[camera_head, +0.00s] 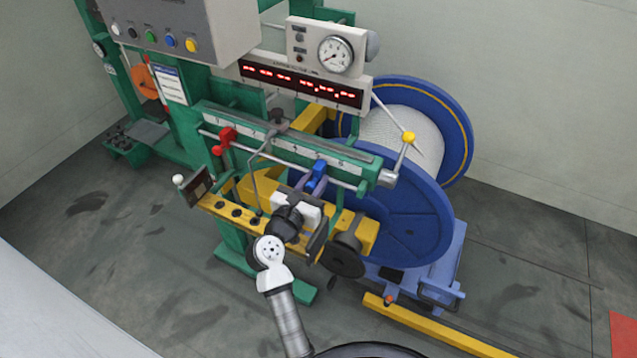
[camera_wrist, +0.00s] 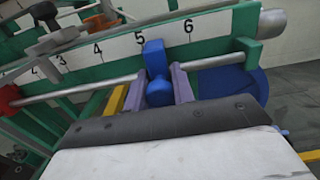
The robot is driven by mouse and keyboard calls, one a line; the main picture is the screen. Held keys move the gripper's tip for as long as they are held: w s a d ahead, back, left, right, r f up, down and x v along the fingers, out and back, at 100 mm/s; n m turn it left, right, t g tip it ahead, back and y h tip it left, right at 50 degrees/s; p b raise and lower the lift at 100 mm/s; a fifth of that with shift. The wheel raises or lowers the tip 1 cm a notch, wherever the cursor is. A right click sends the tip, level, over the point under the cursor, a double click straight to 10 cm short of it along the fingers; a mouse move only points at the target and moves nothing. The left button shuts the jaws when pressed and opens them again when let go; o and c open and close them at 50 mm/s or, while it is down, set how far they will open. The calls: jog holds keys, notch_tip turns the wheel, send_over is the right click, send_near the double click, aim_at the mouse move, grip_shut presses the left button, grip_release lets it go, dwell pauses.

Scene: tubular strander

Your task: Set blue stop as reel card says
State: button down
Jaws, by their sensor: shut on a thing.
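The blue stop (camera_head: 318,172) sits on a horizontal rod below the numbered scale. In the wrist view the blue stop (camera_wrist: 154,60) stands below and slightly right of the 5 mark, left of the 6. My gripper (camera_wrist: 157,88) has its purple-grey fingers on either side of the stop, shut on it; in the head view my gripper (camera_head: 314,184) reaches it from below. The red stop (camera_head: 225,138) is farther left on the same rod. A white card with a blue header (camera_head: 170,84) hangs on the green post; its text is too small to read.
A large blue reel (camera_head: 410,215) of pale strand stands behind the rod's right end. A yellow-knobbed lever (camera_head: 408,138) rises by that end. A yellow bar with holes (camera_head: 225,209) runs under the rod. A red digital display (camera_head: 300,83) and dial (camera_head: 335,55) are above.

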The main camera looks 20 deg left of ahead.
jog(key=c, duration=1.2)
grip_release()
jog(key=shift+s, duration=0.1)
jog(key=shift+s+f, duration=0.1)
jog(key=shift+s, duration=0.2)
jog(key=s+b, duration=0.3)
jog(key=s, duration=1)
jog(key=shift+a+b, duration=0.2)
jog(key=shift+b, duration=0.2)
